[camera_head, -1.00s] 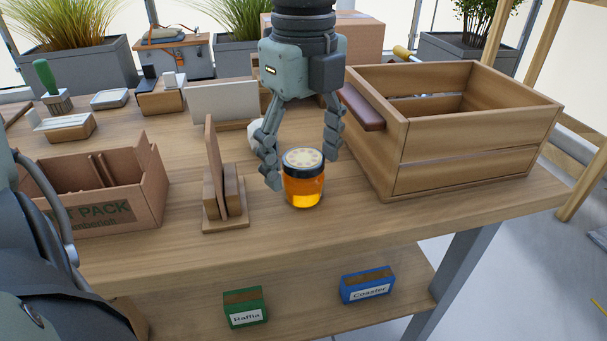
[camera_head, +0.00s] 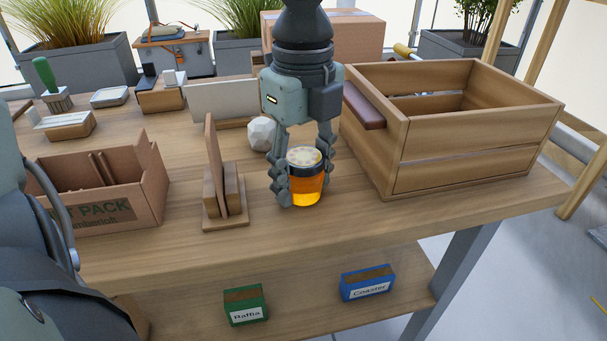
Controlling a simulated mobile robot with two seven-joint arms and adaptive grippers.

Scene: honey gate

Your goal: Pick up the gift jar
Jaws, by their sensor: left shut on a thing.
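The gift jar (camera_head: 306,183) is a small glass jar of amber honey with a dark-rimmed, pale patterned lid. It stands upright near the front edge of the wooden table, or just at its surface; I cannot tell if there is a gap below it. My left gripper (camera_head: 304,180) points down from above and is shut on the jar, with one finger on its left side and the other on its right side, partly behind it. My right gripper is not in view.
A large wooden crate (camera_head: 475,165) stands close to the right of the jar. A wooden holder (camera_head: 224,206) with upright boards is on the left, and a cardboard box (camera_head: 150,190) is farther left. A white faceted object (camera_head: 261,134) sits behind. The front table strip is clear.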

